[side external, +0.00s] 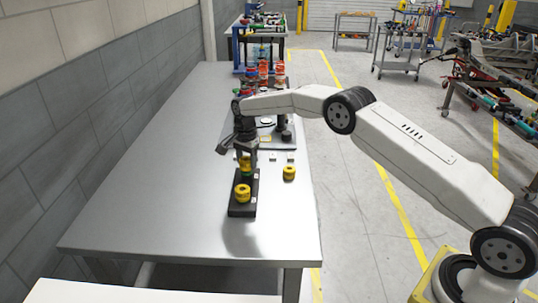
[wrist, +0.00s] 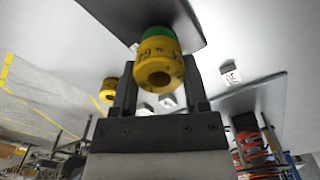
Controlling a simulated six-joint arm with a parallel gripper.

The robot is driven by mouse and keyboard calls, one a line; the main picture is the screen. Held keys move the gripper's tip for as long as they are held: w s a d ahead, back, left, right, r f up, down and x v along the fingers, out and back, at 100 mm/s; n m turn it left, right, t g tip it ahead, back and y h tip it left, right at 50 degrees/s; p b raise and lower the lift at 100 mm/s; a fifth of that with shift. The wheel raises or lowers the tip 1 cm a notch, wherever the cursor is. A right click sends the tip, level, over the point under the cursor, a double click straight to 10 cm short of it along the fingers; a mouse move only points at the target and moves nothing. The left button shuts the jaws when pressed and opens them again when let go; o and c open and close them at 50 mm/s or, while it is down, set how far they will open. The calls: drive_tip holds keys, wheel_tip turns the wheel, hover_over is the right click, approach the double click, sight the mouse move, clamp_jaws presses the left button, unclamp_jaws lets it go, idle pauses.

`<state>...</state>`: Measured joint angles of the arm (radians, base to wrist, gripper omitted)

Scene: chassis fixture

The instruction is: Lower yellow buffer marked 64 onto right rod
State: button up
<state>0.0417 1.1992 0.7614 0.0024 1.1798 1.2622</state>
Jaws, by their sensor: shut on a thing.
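My gripper (side external: 246,156) is shut on a yellow buffer (wrist: 158,62) with dark markings that look like 64. The buffer shows between the two fingers in the wrist view, its round hole facing the camera. In the side view it (side external: 245,162) hangs over the far part of a black base plate (side external: 243,210). A green piece (side external: 247,174) is just below it; it also shows behind the buffer in the wrist view (wrist: 160,32). Another yellow buffer (side external: 243,193) sits on the near part of the plate. I see no bare rod; any rod below the held buffer is hidden.
A loose yellow buffer (side external: 289,173) stands on the table right of the plate. Small pale blocks (side external: 273,156) lie behind it. A dark fixture and stacked orange parts (side external: 264,72) stand farther back. The table (side external: 140,190) left of the plate is clear.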

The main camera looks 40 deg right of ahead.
drive_tip(key=shift+f, duration=0.6)
idle(1.6)
drive_tip(key=o, duration=1.3)
drive_tip(key=shift+r, duration=3.5)
drive_tip(key=shift+s, duration=0.1)
drive_tip(key=shift+s+a+r+n, duration=0.15)
drive_tip(key=shift+s+r+n, duration=0.3)
drive_tip(key=shift+s+n, duration=0.15)
drive_tip(key=s+n+t, duration=0.1)
drive_tip(key=s+n, duration=0.3)
drive_tip(key=s, duration=0.7)
drive_tip(key=s+a+n, duration=0.1)
drive_tip(key=s+n, duration=0.4)
drive_tip(key=s, duration=0.6)
drive_tip(key=s+a+n+t, duration=0.1)
drive_tip(key=s+n, duration=0.3)
drive_tip(key=s, duration=0.8)
drive_tip(key=shift+a+n+t, duration=0.15)
drive_tip(key=shift+n+t, duration=0.15)
drive_tip(key=shift+n, duration=0.1)
